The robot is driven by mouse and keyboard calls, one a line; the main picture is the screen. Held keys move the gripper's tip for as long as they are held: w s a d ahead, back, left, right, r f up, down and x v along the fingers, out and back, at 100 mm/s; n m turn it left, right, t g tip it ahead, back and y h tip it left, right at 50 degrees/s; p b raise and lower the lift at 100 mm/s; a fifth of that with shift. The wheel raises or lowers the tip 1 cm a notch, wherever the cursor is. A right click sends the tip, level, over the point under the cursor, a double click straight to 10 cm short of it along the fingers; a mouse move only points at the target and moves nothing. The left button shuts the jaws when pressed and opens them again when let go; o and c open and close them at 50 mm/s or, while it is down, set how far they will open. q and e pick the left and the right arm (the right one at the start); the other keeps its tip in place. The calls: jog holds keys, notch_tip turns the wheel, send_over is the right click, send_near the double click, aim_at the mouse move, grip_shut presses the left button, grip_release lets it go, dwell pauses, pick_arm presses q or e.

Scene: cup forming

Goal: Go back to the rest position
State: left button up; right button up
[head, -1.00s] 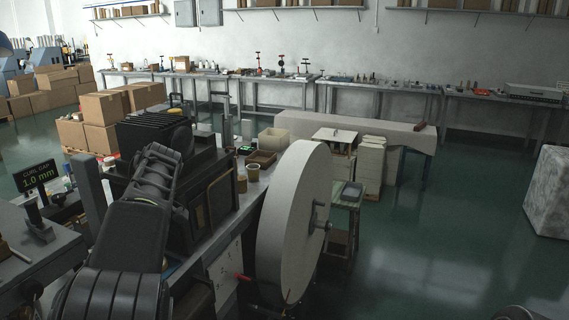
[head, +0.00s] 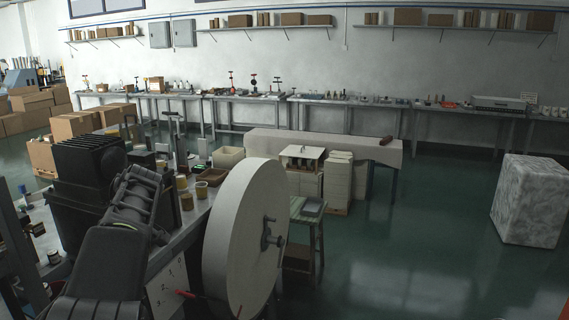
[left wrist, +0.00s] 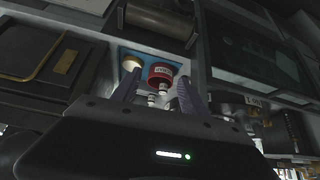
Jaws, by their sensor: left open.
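My left gripper (left wrist: 160,76) is open in the left wrist view, its two fingers apart with nothing held between them. In the head view my left arm reaches up from the lower left past a black ribbed machine (head: 88,165); the gripper itself is hidden there. My right gripper is not in view.
A large pale roll (head: 238,240) stands at the front of the workbench, close to the right of my arm. Small tubs (head: 201,189) sit behind it. A wrapped block (head: 530,200) stands at the right. Green floor (head: 420,230) between them is clear.

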pick_arm(q)
jog(key=w+d+f+m+t+h, duration=0.1)
jog(key=w+d+f+m+t, duration=0.2)
jog(key=w+d+f+m, duration=0.35)
jog(key=s+d+f+m+h, duration=0.1)
jog(key=d+f+m, duration=0.15)
jog(key=f, duration=0.55)
jog(key=s+d+f+m+t+h, duration=0.15)
jog(key=d+f, duration=0.25)
jog(key=f, duration=0.4)
jog(key=d+f+m+g+h, duration=0.1)
jog(key=d+f+m, duration=0.2)
jog(key=f, duration=0.5)
jog(key=s+d+f+m+h, duration=0.1)
jog(key=s+d+f, duration=0.4)
jog(key=s+f, duration=0.15)
jog(key=s+d+f+m+h, duration=0.1)
jog(key=s+d+f+h, duration=0.1)
jog(key=s+d+f, duration=0.35)
jog(key=s+d+f+g+h, duration=0.1)
jog(key=s+d+f+g, duration=0.1)
jog(key=s, duration=0.8)
jog(key=s+d+f+n+g+h, duration=0.1)
jog(key=s+d, duration=0.4)
jog(key=s, duration=0.6)
notch_tip(320, 180, down, 2)
jog(key=shift+d+f+g+h, duration=0.2)
jog(key=shift+g+h, duration=0.35)
jog(key=shift+h, duration=0.1)
